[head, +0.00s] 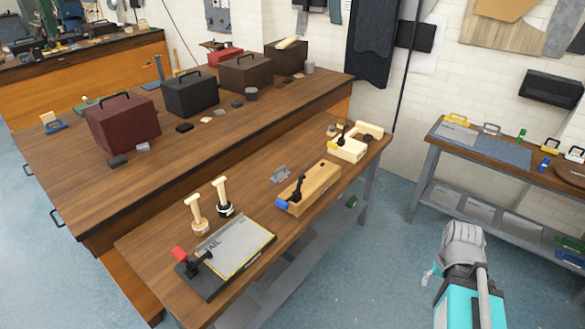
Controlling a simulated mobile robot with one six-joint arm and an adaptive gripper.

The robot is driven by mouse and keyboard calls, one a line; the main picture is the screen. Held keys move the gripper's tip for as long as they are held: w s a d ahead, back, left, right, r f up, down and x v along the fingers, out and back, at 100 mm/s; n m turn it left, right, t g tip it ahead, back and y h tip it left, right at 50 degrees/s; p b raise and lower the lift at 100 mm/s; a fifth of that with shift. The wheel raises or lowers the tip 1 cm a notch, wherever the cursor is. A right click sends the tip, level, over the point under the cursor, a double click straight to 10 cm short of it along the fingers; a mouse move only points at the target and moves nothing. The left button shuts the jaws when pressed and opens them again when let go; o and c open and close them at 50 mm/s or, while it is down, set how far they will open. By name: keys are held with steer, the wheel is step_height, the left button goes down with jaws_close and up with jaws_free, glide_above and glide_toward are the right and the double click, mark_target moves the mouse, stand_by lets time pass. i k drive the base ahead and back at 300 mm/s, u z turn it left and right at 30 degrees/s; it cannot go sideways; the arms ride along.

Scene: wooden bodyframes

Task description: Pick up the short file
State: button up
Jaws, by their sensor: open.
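I cannot pick out the short file for certain in the head view. Two pale wooden-handled tools stand upright on the low wooden bench, one on the left (197,215) and one with a dark base to its right (222,197); I cannot tell whether either is a file. Part of my arm (464,245), grey and teal, shows at the lower right over the floor, apart from the bench. I cannot see my gripper's fingertips.
The low bench (150,245) also bears a red-handled clamp board (240,243), a wooden block with a blue-tipped clamp (315,187) and a yellow-clamped block (347,148). Toolboxes (122,122) stand on the higher bench behind. Another table (430,160) is at right. Floor between is clear.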

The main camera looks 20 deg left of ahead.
mark_target(279, 177)
steer(key=u, duration=0.15)
steer(key=i, duration=0.7)
steer(key=u, duration=1.05)
steer(key=i, duration=0.8)
steer(key=u, duration=0.5)
steer(key=k, duration=0.9)
steer(key=u, duration=0.1)
steer(key=i, duration=0.25)
steer(key=u, duration=0.05)
